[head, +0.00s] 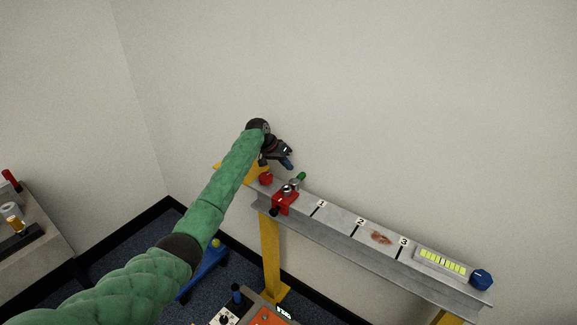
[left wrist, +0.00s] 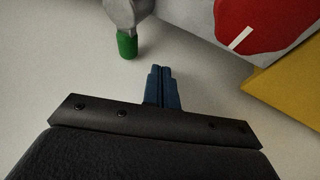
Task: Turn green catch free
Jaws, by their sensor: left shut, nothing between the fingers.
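The green catch (head: 301,176) is a small green tip on a grey metal fitting at the left part of the beam, above a red clamp (head: 284,202). In the left wrist view the green tip (left wrist: 127,45) hangs from the grey fitting (left wrist: 124,14) at the upper left. My left gripper (head: 287,164) is above and just left of the catch in the head view, apart from it. Its blue fingertips (left wrist: 162,88) are shut with nothing between them. My right gripper is not in view.
A grey beam (head: 340,235) on yellow legs (head: 269,250) bears marks 1, 2 and 3, a brown patch, a yellow-green gauge (head: 442,262) and a blue knob (head: 481,280). A red knob (head: 266,179) is beside the gripper. Bare wall stands behind.

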